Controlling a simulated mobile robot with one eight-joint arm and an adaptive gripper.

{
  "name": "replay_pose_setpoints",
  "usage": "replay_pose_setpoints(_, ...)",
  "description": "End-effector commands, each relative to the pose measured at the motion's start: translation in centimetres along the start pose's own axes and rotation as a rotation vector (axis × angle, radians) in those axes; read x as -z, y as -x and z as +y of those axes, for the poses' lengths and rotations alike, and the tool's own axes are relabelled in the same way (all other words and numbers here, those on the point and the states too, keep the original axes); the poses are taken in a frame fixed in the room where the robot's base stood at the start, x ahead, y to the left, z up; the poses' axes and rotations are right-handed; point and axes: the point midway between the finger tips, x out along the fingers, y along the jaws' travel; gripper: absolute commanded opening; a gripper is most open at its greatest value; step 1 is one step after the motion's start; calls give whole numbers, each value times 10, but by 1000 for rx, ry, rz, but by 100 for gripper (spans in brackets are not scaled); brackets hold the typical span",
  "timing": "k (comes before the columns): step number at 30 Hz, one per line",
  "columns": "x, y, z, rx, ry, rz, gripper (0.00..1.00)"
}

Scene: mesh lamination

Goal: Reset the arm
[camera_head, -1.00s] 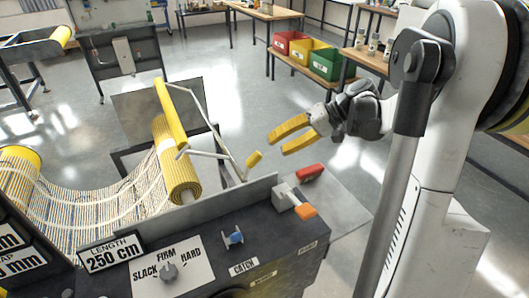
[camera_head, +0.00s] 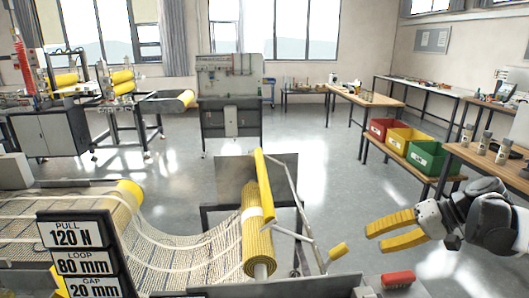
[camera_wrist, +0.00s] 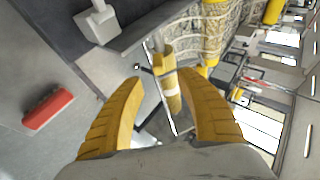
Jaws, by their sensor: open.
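My gripper (camera_head: 397,231) has two yellow ribbed fingers, spread apart with nothing between them. It is at the right in the head view, in the air to the right of the mesh roll. Its fingers also show at the bottom of the wrist view (camera_wrist: 168,115). The mesh roll (camera_head: 257,240) with a white band stands at the middle of the machine in the head view, apart from my gripper. A yellow-ended lever (camera_head: 338,251) is just left of my fingers.
A red block (camera_head: 398,279) lies on the machine's right end. Red, yellow and green bins (camera_head: 428,157) sit on a bench at the right. A sign with 120 N, 80 mm and 20 mm (camera_head: 76,252) stands at the front left. Open floor (camera_head: 330,185) lies behind the roll.

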Motion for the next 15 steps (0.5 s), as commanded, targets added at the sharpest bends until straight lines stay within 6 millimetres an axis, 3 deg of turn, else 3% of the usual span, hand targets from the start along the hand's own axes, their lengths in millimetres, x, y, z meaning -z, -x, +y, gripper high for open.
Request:
replay_pose_setpoints(1,-11,-10,-16,-40,2,-12,43)
replay_pose_setpoints(6,-60,-38,-56,-259,28,-17,43)
replay_pose_setpoints(10,-103,-50,-72,-423,94,17,43)
replay_pose_setpoints(15,-152,-54,-79,-590,226,103,43)
